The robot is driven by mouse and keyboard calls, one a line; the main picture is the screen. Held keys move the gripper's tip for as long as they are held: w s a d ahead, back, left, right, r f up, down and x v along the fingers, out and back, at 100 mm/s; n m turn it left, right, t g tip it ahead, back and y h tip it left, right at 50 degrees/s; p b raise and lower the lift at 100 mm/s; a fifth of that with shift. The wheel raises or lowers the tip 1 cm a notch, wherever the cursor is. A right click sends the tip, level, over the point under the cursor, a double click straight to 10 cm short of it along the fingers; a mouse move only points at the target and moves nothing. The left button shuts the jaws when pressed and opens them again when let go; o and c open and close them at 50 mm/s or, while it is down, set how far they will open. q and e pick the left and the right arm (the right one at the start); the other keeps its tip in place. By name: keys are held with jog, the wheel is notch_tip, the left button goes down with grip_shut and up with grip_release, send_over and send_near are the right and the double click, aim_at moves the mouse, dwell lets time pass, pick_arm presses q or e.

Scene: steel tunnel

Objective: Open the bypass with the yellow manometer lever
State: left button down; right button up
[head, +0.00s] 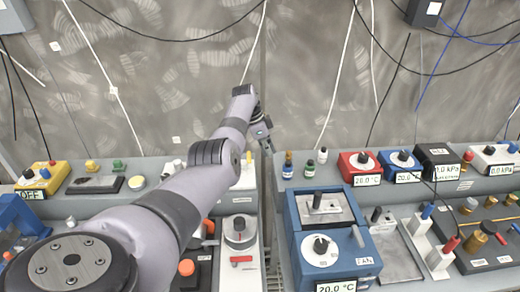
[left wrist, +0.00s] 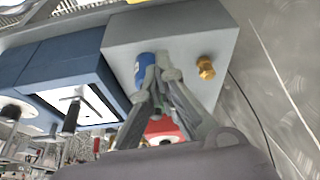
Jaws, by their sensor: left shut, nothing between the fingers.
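My left arm reaches from the lower left up over the bench in the head view. My left gripper (head: 262,130) is at its far end, in front of the back wall, small and partly hidden by the wrist. In the left wrist view the gripper (left wrist: 162,72) is shut and empty, with its tips over a grey box, close beside a blue cylinder (left wrist: 145,64). I cannot tell whether they touch. A yellow box (head: 45,175) with a display reading OFF stands at the far left of the head view. I cannot pick out a yellow manometer lever with certainty. My right gripper is not in view.
The grey box (left wrist: 115,40) carries a brass fitting (left wrist: 205,67). A blue heater-like device (head: 325,250) stands right of my arm, with small bottles (head: 288,165) behind it. Red, blue, black and white display boxes line the back right. Cables hang along the steel wall.

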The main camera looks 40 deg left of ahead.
pick_arm(q)
jog(key=b+v, duration=0.2)
jog(key=v, duration=0.7)
jog(key=shift+a+f, duration=0.15)
jog(key=shift+a, duration=0.1)
jog(key=shift+s+d, duration=0.1)
jog(key=shift+s, duration=0.05)
jog(key=shift+f, duration=0.1)
